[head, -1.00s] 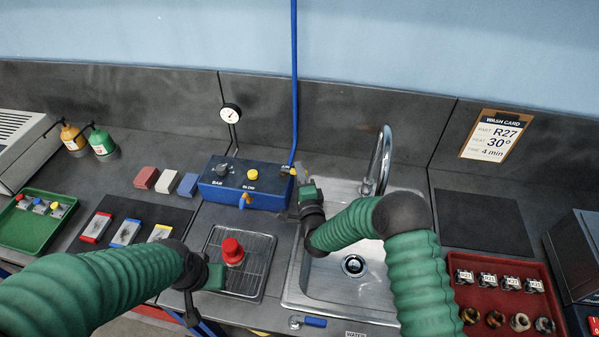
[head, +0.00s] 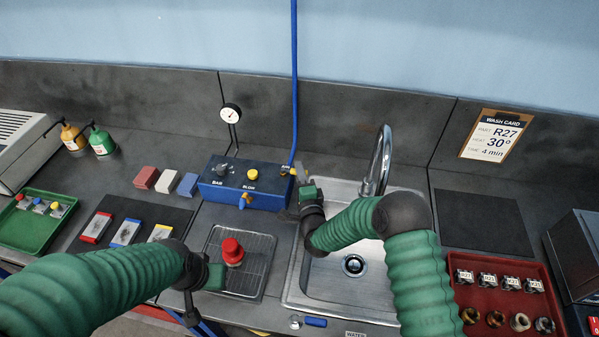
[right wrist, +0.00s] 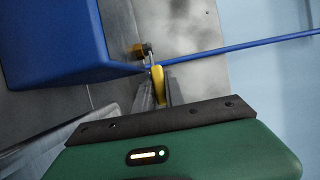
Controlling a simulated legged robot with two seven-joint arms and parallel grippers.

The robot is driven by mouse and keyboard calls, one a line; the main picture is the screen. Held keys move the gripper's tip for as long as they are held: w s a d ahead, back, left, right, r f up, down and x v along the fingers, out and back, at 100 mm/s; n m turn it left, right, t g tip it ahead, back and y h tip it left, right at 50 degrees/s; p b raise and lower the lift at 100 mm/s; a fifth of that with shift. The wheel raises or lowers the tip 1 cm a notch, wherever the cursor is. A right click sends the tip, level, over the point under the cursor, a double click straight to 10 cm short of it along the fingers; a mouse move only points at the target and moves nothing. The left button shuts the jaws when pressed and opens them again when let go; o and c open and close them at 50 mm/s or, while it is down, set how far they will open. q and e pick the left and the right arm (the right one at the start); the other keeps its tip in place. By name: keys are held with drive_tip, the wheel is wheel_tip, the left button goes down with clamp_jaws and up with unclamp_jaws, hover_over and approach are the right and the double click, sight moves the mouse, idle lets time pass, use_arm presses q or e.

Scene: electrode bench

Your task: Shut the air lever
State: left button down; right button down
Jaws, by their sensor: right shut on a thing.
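The air lever (right wrist: 159,84) is yellow and sits between the fingers of my right gripper (right wrist: 160,94) in the right wrist view. The jaws are shut on it, beside a brass fitting (right wrist: 138,49) and the blue hose (right wrist: 215,52). In the head view my right gripper (head: 298,180) is at the right end of the blue control box (head: 225,190), and the lever is mostly hidden there. My left gripper (head: 192,295) is low, left of the red knob (head: 232,250); its fingers are too unclear to tell open from shut.
The sink (head: 375,285) and tap (head: 379,160) are just right of my right gripper. A pressure gauge (head: 231,114) stands behind the box. Red, white and blue blocks (head: 166,181) lie to its left. A red tray (head: 490,270) of parts is at the far right.

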drive_tip(key=shift+s+f, duration=0.1)
drive_tip(key=shift+f, duration=0.25)
drive_tip(key=shift+s+a+h+b, duration=0.1)
drive_tip(key=shift+a+h+b, duration=0.05)
drive_tip(key=shift+h+b, duration=0.2)
use_arm(q)
drive_tip(key=b+x, duration=0.3)
drive_tip(key=shift+s+f, duration=0.3)
drive_tip(key=shift+s, duration=0.05)
use_arm(e)
drive_tip(key=m+h, duration=0.2)
drive_tip(key=h, duration=0.1)
drive_tip(key=s+m+h, duration=0.1)
drive_tip(key=shift+s+a+f, duration=0.1)
drive_tip(key=shift+a+f, duration=0.1)
drive_tip(key=shift+a, duration=0.05)
use_arm(q)
drive_tip(key=shift+f+b, duration=0.35)
drive_tip(key=shift+f, duration=0.05)
drive_tip(key=shift+r, duration=0.1)
use_arm(e)
drive_tip(key=shift+s+r+m+h, duration=0.15)
drive_tip(key=shift+m+h, duration=0.2)
drive_tip(key=shift+h, duration=0.2)
drive_tip(key=shift+s+r+m+h, duration=0.1)
drive_tip(key=shift+m+h, duration=0.25)
drive_tip(key=shift+h, duration=0.15)
